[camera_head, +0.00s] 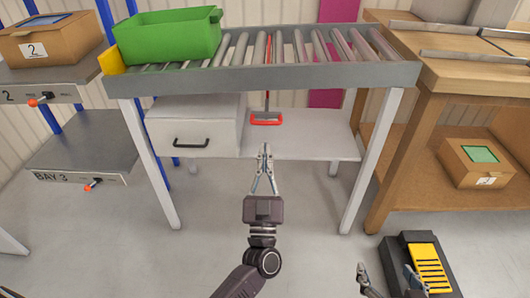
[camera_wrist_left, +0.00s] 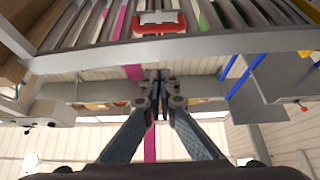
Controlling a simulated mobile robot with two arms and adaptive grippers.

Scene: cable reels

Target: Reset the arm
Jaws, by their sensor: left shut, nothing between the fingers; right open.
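My left gripper (camera_head: 265,150) is in the middle of the head view, in front of the roller conveyor table. Its fingers are shut with nothing between them. They also show closed in the left wrist view (camera_wrist_left: 160,75). A red pull handle (camera_head: 266,118) hangs from the conveyor, just beyond the fingertips in the head view. It also shows at the top of the left wrist view (camera_wrist_left: 160,24), apart from the fingers. My right gripper (camera_head: 388,272) is at the bottom right of the head view, open, and only partly in frame.
A green bin (camera_head: 168,38) stands on the left of the roller conveyor (camera_head: 265,77). A white drawer unit (camera_head: 192,128) is below it. Shelves with a box (camera_head: 50,38) are at the left. A wooden bench (camera_head: 420,130) and a black-yellow step (camera_head: 432,268) are at the right.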

